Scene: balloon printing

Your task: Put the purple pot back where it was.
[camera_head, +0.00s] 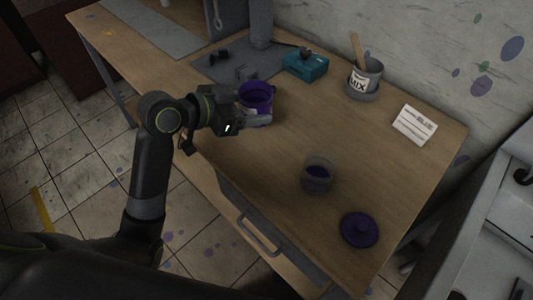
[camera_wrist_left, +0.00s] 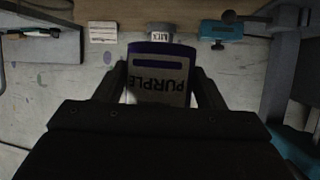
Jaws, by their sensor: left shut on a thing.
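The purple pot (camera_head: 257,92) is near the table's front edge in the head view, its open top showing. My left gripper (camera_head: 260,119) is shut on its side, with a finger along the pot's near side. In the left wrist view the purple pot (camera_wrist_left: 160,66), with a label reading PURPLE, sits between the two fingers of my left gripper (camera_wrist_left: 160,80). Whether the pot touches the table is hard to tell. A purple lid (camera_head: 360,229) with a knob lies at the table's near right. My right gripper is not in view.
A clear cup (camera_head: 317,175) with dark purple content stands between the pot and lid. A MIX cup (camera_head: 364,84) with a stick, a white card (camera_head: 414,124) and a teal box (camera_head: 305,64) stand farther back. A grey base (camera_head: 215,68) lies behind the pot. The table's middle is clear.

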